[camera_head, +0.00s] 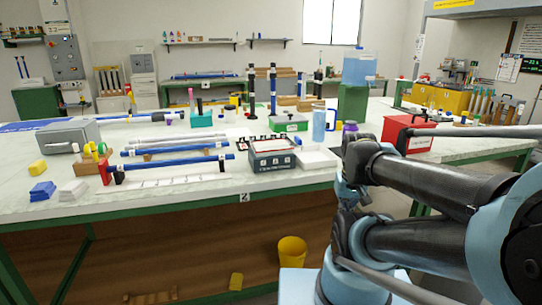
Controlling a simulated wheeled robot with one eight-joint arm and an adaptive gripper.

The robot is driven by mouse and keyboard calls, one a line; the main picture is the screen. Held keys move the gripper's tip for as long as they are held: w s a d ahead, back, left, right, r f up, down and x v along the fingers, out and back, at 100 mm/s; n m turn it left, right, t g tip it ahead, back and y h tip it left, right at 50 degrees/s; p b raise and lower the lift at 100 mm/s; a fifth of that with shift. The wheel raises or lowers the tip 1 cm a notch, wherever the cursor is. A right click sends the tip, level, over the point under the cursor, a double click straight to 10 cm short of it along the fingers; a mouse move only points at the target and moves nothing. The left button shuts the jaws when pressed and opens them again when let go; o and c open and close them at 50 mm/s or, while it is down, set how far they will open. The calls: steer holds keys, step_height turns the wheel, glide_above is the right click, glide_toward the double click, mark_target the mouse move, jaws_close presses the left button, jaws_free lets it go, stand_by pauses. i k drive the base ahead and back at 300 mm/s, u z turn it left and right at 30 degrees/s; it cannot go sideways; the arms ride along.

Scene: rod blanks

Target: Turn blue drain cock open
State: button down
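I cannot pick out a blue drain cock for certain. A translucent blue water container (360,67) stands on a green stand (352,103) at the back right of the near table. Any cock on it is too small to make out. A light blue bottle or jug (319,124) stands in front of it to the left, and a small purple thing (350,127) sits to its right. My arm fills the lower right, with its dark links in front of the table's right part. My gripper does not show.
The long pale table (225,189) holds blue rods (175,162), a grey box (65,138), a dark tray box (272,161), and a red box (407,136) beside my arm. A yellow bucket (292,250) stands below. The table's front strip is mostly clear.

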mark_target(299, 141)
steer(key=z, duration=0.65)
steer(key=k, duration=1.25)
steer(key=u, duration=0.7)
steer(key=i, duration=0.95)
steer(key=z, duration=0.05)
